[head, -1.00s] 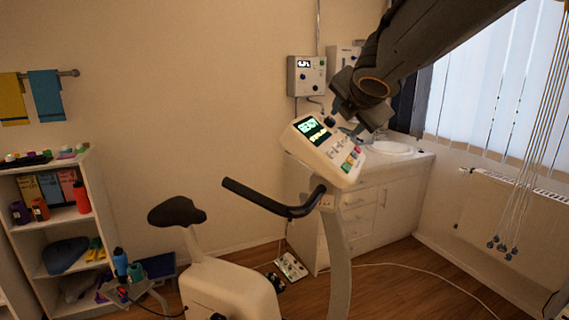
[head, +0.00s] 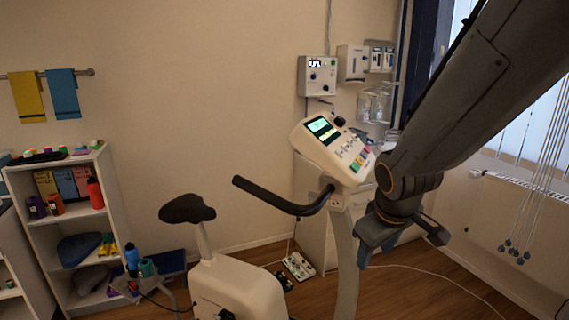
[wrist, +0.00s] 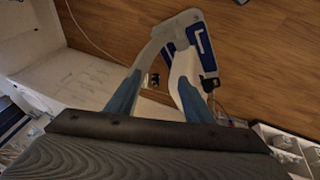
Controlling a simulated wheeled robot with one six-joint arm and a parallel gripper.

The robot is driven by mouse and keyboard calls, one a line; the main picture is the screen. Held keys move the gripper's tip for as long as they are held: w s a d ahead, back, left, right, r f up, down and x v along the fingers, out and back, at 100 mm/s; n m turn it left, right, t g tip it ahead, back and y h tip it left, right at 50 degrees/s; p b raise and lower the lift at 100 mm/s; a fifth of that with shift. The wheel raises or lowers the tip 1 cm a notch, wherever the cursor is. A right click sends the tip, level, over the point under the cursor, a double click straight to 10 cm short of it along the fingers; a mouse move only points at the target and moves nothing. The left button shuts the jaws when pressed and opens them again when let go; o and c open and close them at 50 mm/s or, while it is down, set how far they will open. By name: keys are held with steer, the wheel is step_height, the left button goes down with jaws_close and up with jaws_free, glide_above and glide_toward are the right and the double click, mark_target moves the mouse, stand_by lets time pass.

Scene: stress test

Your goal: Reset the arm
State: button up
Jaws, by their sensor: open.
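My arm (head: 470,95) reaches in from the upper right in the head view. My gripper (head: 388,246) hangs low at its end, to the right of the exercise bike's post and in front of the white cabinet. In the wrist view the two blue fingers of my gripper (wrist: 160,95) stand apart, and nothing is held between them. The exercise bike (head: 240,288) stands in the lower middle, its console (head: 335,148) lit. Part of the console's right side is close to my arm in the picture; the gap in depth cannot be told.
The bike's handlebar (head: 280,204) and seat (head: 187,209) stick up left of my gripper. A shelf (head: 100,170) with bottles stands at the left. Wall boxes (head: 317,76) hang at the back. A pale cable (head: 440,275) lies on the open wooden floor.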

steer(key=s+f+m+g+b, duration=0.1)
steer(key=s+f+m+g, duration=0.1)
steer(key=s+f+m, duration=0.45)
step_height(320, 180, down, 10)
steer(key=g+b, duration=0.1)
steer(key=b, duration=0.8)
steer(key=shift+w+a+n+y, duration=0.15)
steer(key=shift+a+n+y, duration=0.05)
steer(key=shift+n+y, duration=0.25)
